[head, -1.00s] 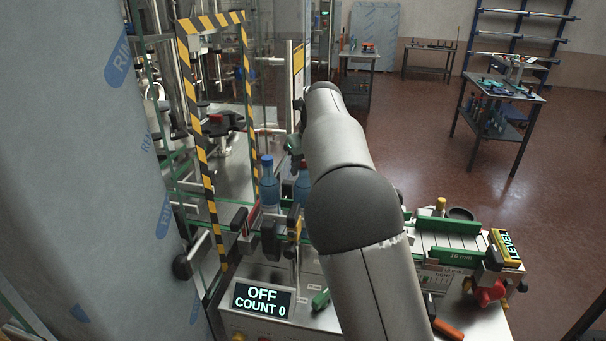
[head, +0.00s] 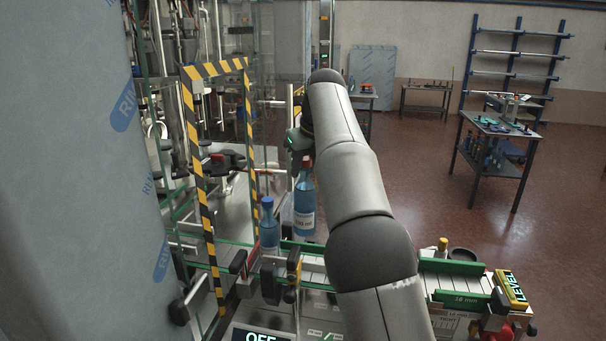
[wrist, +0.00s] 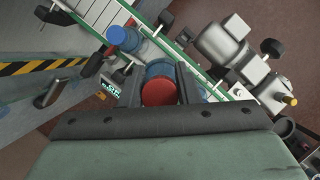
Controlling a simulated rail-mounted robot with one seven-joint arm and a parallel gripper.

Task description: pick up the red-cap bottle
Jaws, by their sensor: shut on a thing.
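The red-cap bottle (head: 305,208) is blue with a white label and hangs upright under my gripper (head: 302,146), its base higher than that of the bottle beside it. In the wrist view its red cap (wrist: 158,93) sits between the two dark fingers of my gripper (wrist: 160,82), which are shut on the bottle's top. The fingertips' exact contact is hard to see. A blue-cap bottle (head: 268,228) stands on the conveyor just left of it; its blue cap (wrist: 125,39) also shows in the wrist view.
A yellow-black striped frame (head: 196,150) stands close on the left. A motor unit (wrist: 222,42) is beside the conveyor. Open floor lies to the right.

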